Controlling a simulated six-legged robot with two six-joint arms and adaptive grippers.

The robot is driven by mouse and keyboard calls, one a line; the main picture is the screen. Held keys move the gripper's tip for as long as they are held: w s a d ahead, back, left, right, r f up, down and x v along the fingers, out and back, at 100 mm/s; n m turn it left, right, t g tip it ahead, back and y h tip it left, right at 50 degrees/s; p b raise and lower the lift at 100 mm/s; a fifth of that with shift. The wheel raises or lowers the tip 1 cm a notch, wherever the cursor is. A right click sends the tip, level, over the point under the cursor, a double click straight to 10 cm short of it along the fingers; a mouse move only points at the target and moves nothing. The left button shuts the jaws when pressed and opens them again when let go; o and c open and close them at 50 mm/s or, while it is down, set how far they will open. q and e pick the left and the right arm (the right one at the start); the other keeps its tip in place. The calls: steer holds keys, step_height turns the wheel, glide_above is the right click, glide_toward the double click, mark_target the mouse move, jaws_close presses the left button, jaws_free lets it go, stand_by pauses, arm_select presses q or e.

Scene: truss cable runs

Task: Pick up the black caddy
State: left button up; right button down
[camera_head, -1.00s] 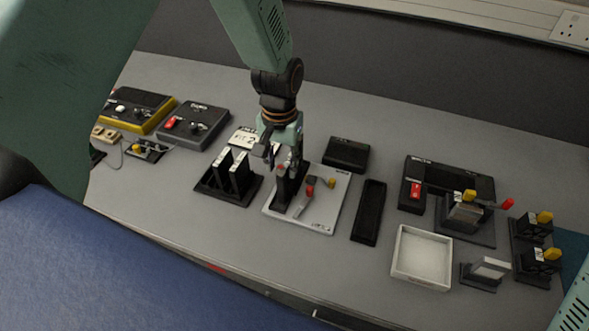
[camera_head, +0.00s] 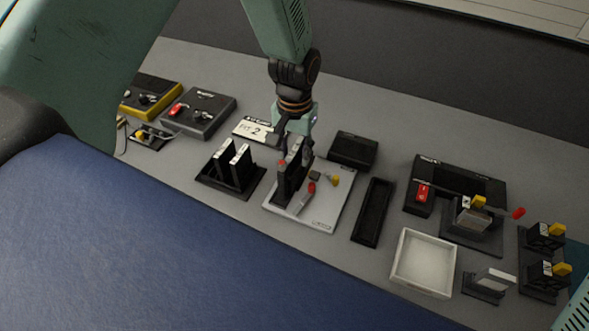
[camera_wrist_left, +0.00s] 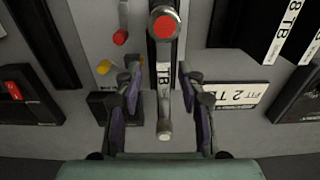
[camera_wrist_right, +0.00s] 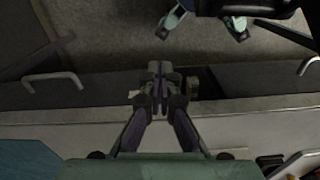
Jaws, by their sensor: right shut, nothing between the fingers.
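A black caddy (camera_head: 290,184) stands upright on a light grey plate (camera_head: 322,219). My left gripper (camera_head: 293,146) is just above the caddy's far end. In the left wrist view my left gripper (camera_wrist_left: 160,88) is open, with one finger on each side of the caddy and visible gaps. Whether it touches lower down is hidden. My right gripper (camera_wrist_right: 160,78) is shut and empty, away from the caddy, over the bench's front edge.
A black rack (camera_head: 229,182) with two white-labelled upright caddies stands left of the plate. A black box (camera_head: 352,150) and a long black tray (camera_head: 371,211) lie to its right. A white open tray (camera_head: 424,263) is farther right. Small tools with red and yellow ends lie on the plate.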

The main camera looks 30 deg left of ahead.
mark_target(293, 168)
arm_select(q)
steer(key=f, duration=0.5)
steer(key=shift+w+a+f, duration=0.2)
steer(key=shift+w+a, duration=0.05)
steer(key=shift+s+d+f, duration=0.15)
steer(key=shift+s+f, duration=0.05)
steer(key=shift+s, duration=0.15)
steer(key=shift+w, duration=0.1)
steer(key=shift+c, duration=0.5)
steer(key=shift+w+f, duration=0.2)
steer(key=c, duration=0.3)
steer(key=shift+s+r, duration=0.2)
steer(key=shift+s, duration=0.05)
jaws_close()
steer(key=shift+f, duration=0.1)
